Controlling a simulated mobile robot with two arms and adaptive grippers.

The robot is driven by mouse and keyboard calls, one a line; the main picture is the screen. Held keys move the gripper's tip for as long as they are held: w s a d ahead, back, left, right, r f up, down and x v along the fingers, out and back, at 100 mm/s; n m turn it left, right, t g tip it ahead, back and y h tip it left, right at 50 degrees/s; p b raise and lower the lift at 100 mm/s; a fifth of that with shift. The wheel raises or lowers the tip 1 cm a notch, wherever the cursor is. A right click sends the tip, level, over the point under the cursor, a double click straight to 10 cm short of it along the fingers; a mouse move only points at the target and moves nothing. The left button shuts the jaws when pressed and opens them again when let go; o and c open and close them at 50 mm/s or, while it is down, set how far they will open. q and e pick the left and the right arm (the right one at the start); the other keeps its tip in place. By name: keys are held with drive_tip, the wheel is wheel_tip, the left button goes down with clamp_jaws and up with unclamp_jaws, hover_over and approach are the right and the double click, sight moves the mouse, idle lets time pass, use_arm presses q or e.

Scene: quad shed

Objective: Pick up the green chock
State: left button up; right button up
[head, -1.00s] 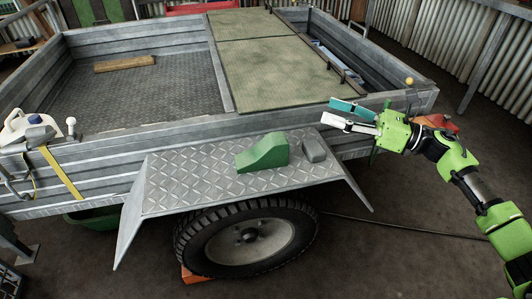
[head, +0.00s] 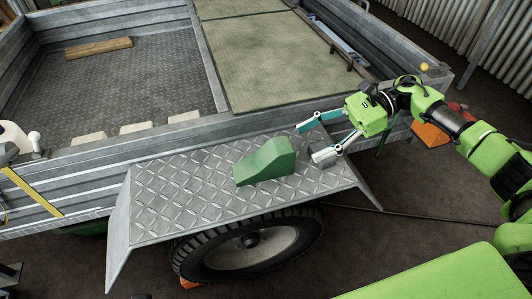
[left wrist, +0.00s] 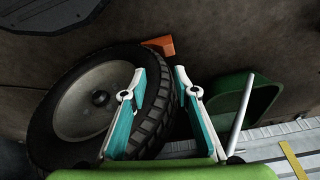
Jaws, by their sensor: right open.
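The green chock (head: 265,162) is a wedge lying on the diamond-plate mudguard (head: 190,205) of the trailer in the head view. My right gripper (head: 313,141) is just right of the chock, with its fingers spread and pointing left toward it. No contact with the chock shows, and nothing is between the fingers. The lower finger overlaps a small grey block at the mudguard's right end, partly hiding it. My left gripper (left wrist: 160,70) shows in the left wrist view with its fingers apart and empty, near the trailer wheel (left wrist: 85,105).
The trailer's side wall (head: 90,168) runs behind the mudguard. An orange chock (left wrist: 160,46) is by the wheel, and a green tub (left wrist: 247,105) stands nearby. A yellow strap (head: 32,190) hangs over the wall at left. The mudguard left of the green chock is clear.

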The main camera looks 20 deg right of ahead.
sight(270, 160)
drive_tip(key=x, duration=0.7)
drive_tip(key=shift+s+a, duration=0.1)
drive_tip(key=shift+a, duration=0.1)
drive_tip(key=x, duration=0.4)
drive_tip(key=shift+a+p, duration=0.25)
drive_tip(key=shift+p, duration=0.05)
drive_tip(key=shift+a+f, duration=0.1)
drive_tip(key=shift+a, duration=0.1)
drive_tip(key=c, duration=1.4)
use_arm(q)
drive_tip(key=shift+x, duration=1.1)
use_arm(e)
drive_tip(key=shift+c, duration=0.2)
